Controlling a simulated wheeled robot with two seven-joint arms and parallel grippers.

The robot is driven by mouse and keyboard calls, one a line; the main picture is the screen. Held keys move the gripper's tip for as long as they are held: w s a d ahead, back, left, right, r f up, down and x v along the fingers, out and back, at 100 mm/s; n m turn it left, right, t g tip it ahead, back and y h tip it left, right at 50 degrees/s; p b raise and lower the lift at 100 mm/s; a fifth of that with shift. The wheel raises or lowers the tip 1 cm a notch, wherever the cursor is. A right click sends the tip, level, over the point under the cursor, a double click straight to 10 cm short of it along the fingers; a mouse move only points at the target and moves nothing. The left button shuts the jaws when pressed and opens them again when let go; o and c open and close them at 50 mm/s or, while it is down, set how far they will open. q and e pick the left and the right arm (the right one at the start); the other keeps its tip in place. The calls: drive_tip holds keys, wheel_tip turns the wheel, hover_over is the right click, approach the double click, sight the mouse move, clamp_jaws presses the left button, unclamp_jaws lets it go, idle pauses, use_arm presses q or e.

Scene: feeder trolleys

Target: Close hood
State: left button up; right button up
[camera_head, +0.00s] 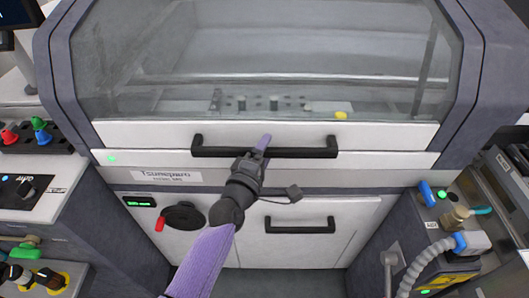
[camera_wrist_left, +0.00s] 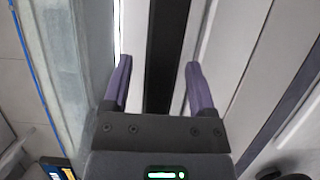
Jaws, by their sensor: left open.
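The hood (camera_head: 380,135) is a white-framed panel with a large clear window on the front of a grey machine. It is down, with its lower edge at the white front strip; I cannot tell whether a small gap remains. Its long black handle (camera_head: 310,153) runs along the lower edge. My left gripper (camera_head: 262,143) is at the middle of this handle. In the left wrist view, the purple fingers of my left gripper (camera_wrist_left: 158,82) are open, one on each side of the black handle (camera_wrist_left: 165,50), with space on both sides. My right gripper is not in view.
A lower white door (camera_head: 345,215) has a second black handle (camera_head: 300,226). A round dark knob (camera_head: 183,217) is left of it. Side trolleys with coloured connectors (camera_head: 40,132) and a grey hose (camera_head: 415,265) flank the machine.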

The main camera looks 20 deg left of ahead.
use_arm(q)
clamp_jaws()
idle(0.3)
idle(1.1)
